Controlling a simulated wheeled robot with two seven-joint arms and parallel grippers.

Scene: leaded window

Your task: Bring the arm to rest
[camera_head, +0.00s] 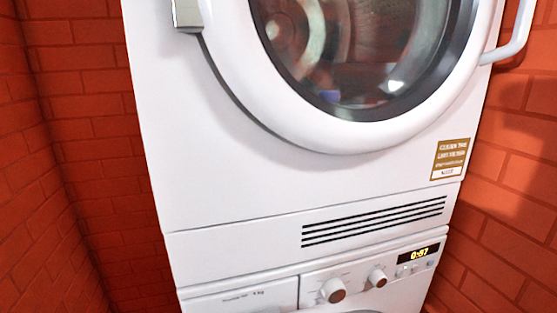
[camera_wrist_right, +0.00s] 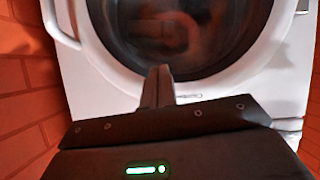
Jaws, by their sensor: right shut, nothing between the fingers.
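My right gripper (camera_wrist_right: 159,75) shows in the right wrist view with its fingers together and nothing between them. It is in front of a white appliance with a round glass door (camera_wrist_right: 190,40); I cannot tell how far it is from the glass. Neither gripper shows in the head view, and no arm shows there. My left gripper is in no view.
The head view shows a white front-loading machine (camera_head: 230,190) stacked on another with dials and a lit display (camera_head: 421,254). A door handle (camera_head: 516,35) juts out at the upper right. Red brick walls (camera_head: 85,150) stand close on both sides.

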